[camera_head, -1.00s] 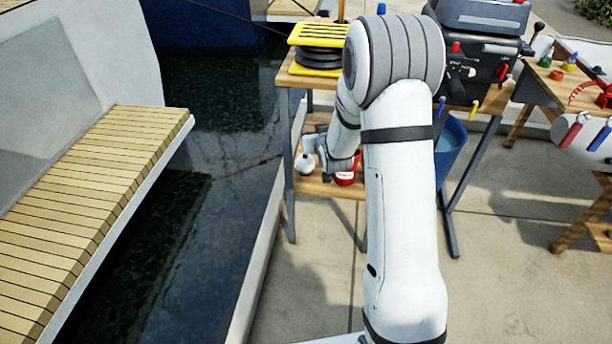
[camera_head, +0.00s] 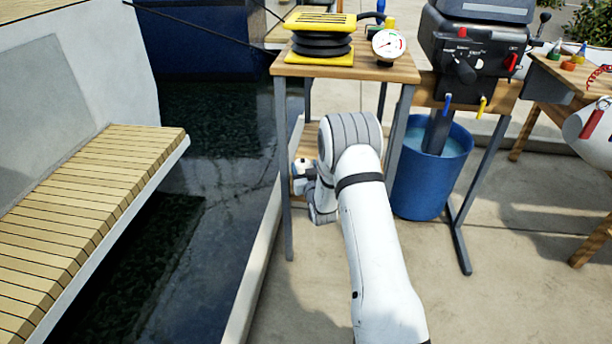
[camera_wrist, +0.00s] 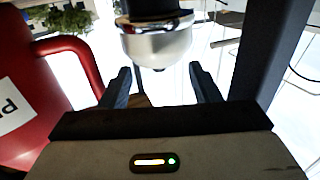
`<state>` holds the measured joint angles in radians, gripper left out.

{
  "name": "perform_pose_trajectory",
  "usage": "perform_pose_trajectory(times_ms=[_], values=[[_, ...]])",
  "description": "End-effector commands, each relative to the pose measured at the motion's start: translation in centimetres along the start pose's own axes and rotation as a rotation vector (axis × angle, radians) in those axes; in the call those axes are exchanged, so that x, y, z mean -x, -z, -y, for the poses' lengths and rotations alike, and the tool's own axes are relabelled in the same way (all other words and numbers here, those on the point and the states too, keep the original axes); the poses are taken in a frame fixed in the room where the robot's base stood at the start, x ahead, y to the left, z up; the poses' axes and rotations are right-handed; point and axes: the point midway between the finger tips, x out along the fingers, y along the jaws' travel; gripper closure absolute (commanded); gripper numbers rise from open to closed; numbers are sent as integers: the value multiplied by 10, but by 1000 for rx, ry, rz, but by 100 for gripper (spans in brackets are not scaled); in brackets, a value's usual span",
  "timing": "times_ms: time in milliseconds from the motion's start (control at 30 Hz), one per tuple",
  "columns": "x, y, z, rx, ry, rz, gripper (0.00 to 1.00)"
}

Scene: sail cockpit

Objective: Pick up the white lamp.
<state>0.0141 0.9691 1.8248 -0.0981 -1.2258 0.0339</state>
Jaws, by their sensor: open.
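The white lamp (camera_wrist: 158,45) shows in the wrist view at the top middle, as a rounded white body with a dark band above it. Its upper part is cut off by the frame edge. My gripper (camera_wrist: 162,82) is open, with one dark finger on each side below the lamp. The lamp appears just past the fingertips and centred between them. I see no finger closed on it. In the head view my arm reaches to the low shelf under the wooden table and covers most of it. I cannot clearly make out the lamp or the fingertips there.
A red container with a handle (camera_wrist: 35,100) stands close on the left in the wrist view. The wooden table (camera_head: 385,72) carries a yellow and black bellows pump (camera_head: 321,40) and a gauge (camera_head: 389,44). A blue bucket (camera_head: 415,190) stands right. Dark water lies left.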

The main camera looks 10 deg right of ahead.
Motion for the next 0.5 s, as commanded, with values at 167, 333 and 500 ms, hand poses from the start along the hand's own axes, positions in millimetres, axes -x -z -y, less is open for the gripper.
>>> perform_pose_trajectory(times_ms=[167,333,500], values=[[-19,-1,-1,0,-1,-1,43],[-20,0,0,0,-1,1,43],[-20,0,0,0,0,1,52]])
